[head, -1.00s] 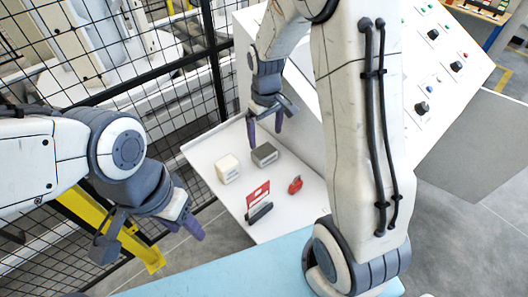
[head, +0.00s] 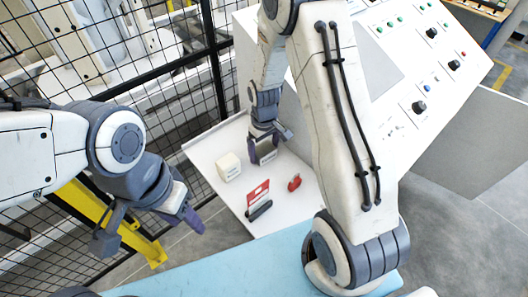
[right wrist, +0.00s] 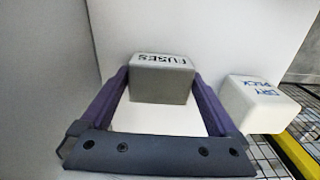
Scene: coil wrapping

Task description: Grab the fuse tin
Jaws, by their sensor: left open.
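The fuse tin (head: 266,151) is a grey box on the white shelf. In the right wrist view the fuse tin (right wrist: 160,82) has a pale top lettered "FUSES". My right gripper (head: 264,156) points down over it, one purple finger on each side. The right gripper (right wrist: 160,80) has its fingertips very close to the tin's sides; I cannot tell whether they press on it. The tin appears to rest on the shelf. My left gripper (head: 190,216) is open and empty, left of the shelf and well away from the tin.
A white lettered box (head: 229,167) stands close left of the tin. A red card with a black holder (head: 259,200) and a small red object (head: 295,182) lie nearer the front. A sloped control panel (head: 415,85) rises to the right, and a mesh fence (head: 190,100) stands left.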

